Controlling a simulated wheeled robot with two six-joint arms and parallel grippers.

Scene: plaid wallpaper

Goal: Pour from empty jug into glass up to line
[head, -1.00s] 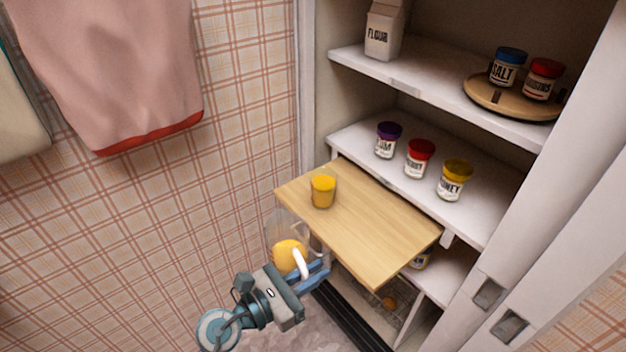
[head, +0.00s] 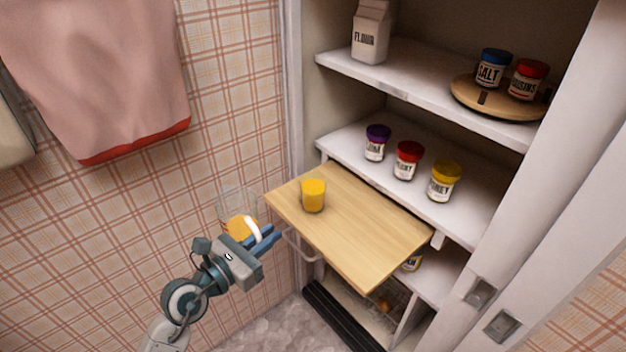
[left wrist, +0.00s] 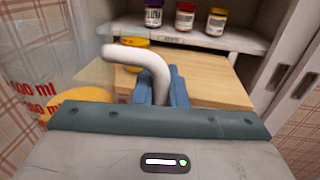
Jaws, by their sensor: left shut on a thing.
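A clear jug (head: 226,201) with some orange liquid in its lower part is left of the pull-out board, off its edge. Its white handle (head: 254,229) is between the blue fingers of my left gripper (head: 266,238), which is shut on it. In the left wrist view the handle (left wrist: 150,65) rises between the fingers, and red ml marks show on the jug (left wrist: 35,90). A glass (head: 314,196) stands upright on the wooden board (head: 365,235), apart from the jug, and looks nearly full of orange liquid. I cannot make out a line on it. My right gripper is not in view.
Jars with purple (head: 376,145), red (head: 407,162) and yellow (head: 444,182) lids stand on the shelf behind the board. Above are a flour carton (head: 370,32) and a round tray (head: 465,100) with two jars. The board's right part is clear.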

